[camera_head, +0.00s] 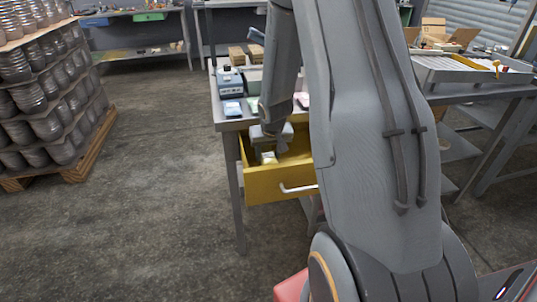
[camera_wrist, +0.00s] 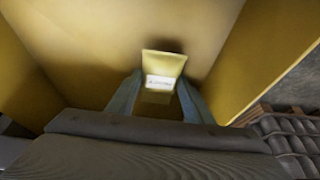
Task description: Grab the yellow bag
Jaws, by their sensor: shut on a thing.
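The yellow bag (camera_wrist: 163,62) has a white label and stands upright between my fingers in the wrist view. My gripper (camera_wrist: 159,92) is shut on it, with one blue-grey finger on each side. In the head view my gripper (camera_head: 269,150) reaches down into the open yellow drawer (camera_head: 280,189) under the workbench. A small pale patch shows at the fingers there, but it is too small to make out. The lower part of the bag is partly hidden by my gripper body.
The drawer's yellow walls stand close on both sides of my gripper. The workbench top (camera_head: 231,124) holds a blue-grey device (camera_head: 230,80) and boxes beside my arm. A pallet of stacked metal pots (camera_head: 50,95) stands at left. The floor between is clear.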

